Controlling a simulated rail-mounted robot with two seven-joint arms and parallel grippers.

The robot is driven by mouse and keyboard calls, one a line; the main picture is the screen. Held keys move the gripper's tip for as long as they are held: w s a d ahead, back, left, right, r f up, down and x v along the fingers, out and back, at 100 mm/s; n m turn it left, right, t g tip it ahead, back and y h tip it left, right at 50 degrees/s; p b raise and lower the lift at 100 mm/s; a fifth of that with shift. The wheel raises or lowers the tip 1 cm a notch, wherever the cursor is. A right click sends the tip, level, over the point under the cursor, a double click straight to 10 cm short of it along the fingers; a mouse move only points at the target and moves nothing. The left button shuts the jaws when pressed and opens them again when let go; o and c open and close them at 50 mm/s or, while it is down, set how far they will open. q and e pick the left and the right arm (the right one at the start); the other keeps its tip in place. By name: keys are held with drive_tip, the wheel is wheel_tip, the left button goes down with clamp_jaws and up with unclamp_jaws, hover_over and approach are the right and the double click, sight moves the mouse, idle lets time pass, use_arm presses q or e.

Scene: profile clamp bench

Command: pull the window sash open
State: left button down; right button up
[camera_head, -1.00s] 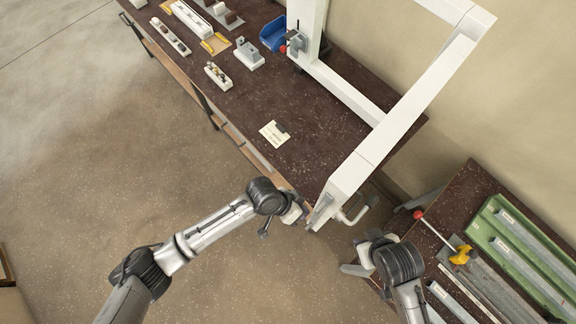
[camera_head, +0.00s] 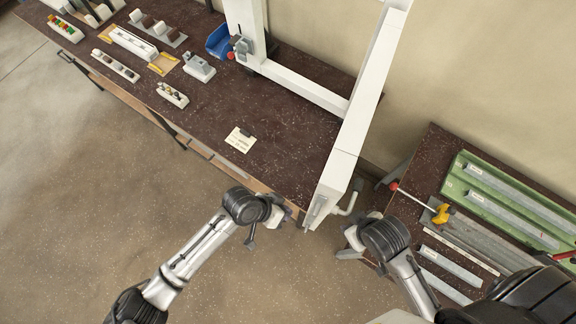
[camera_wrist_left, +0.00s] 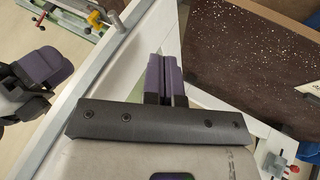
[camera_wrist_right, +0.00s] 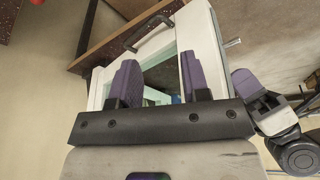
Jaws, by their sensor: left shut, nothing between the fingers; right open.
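The white window frame (camera_head: 335,105) stands on the dark bench, with a long white sash profile (camera_head: 352,135) running to the bench's front corner. A grey handle (camera_head: 316,208) sits on its near end. In the right wrist view a dark bow handle (camera_wrist_right: 148,32) shows on the white frame, with greenish glass (camera_wrist_right: 160,70) below. My left gripper (camera_head: 280,214) is shut and empty, just left of the near end; its closed purple fingers (camera_wrist_left: 164,78) appear before the white profile. My right gripper (camera_head: 352,240), right of the near end, is open, its fingers (camera_wrist_right: 158,82) apart before the frame.
A second bench (camera_head: 430,190) at right holds a green tray (camera_head: 455,185) and a yellow-handled clamp (camera_head: 441,213). A blue bin (camera_head: 219,42) and small fixtures stand at the back left. Floor is open at left.

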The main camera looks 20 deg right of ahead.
use_arm(q)
drive_tip(key=b+v, duration=0.1)
drive_tip(key=v, duration=1)
drive_tip(key=shift+a+r, duration=0.2)
drive_tip(key=shift+r, duration=0.1)
